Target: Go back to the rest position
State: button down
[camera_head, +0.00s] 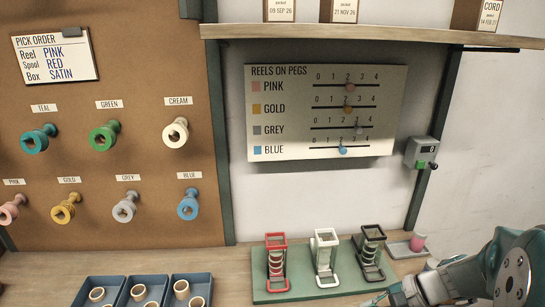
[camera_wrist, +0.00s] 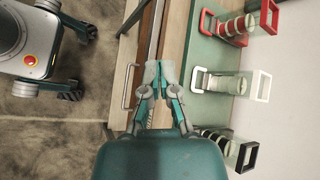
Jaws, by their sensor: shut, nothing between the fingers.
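My gripper (camera_wrist: 159,72) is shut with nothing between its fingertips. In the wrist view it is over the front edge of the wooden bench, left of the three holders. In the head view my arm reaches in at the lower right, in front of the bench. The red holder (camera_head: 275,240), the white holder (camera_head: 324,240) and the black holder (camera_head: 372,234) stand in a row on the green board (camera_head: 300,290). Each holder has light rings in it. The gripper is apart from all of them.
Three blue trays (camera_head: 190,279) with loose rings stand at the lower left. Reels such as the teal one (camera_head: 36,138) hang on the pegboard (camera_head: 150,80). A grey tray (camera_head: 400,249) with a pink reel (camera_head: 418,243) sits behind my arm. A shelf (camera_head: 370,33) runs above the slider panel (camera_head: 325,110).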

jog(key=s+a+r+n+t+h, duration=0.1)
jog(key=s+a+r+n+h, duration=0.2)
jog(key=s+r+n, duration=0.3)
jog(key=s+a+r+n+t+h, duration=0.2)
jog(key=s+a+r+n+h, duration=0.1)
jog(key=s+r+n+h, duration=0.3)
jog(key=shift+s+r+h, duration=0.15)
jog(key=shift+s+h, duration=0.15)
jog(key=shift+s, duration=0.15)
jog(key=shift+d, duration=0.1)
dwell(0.6)
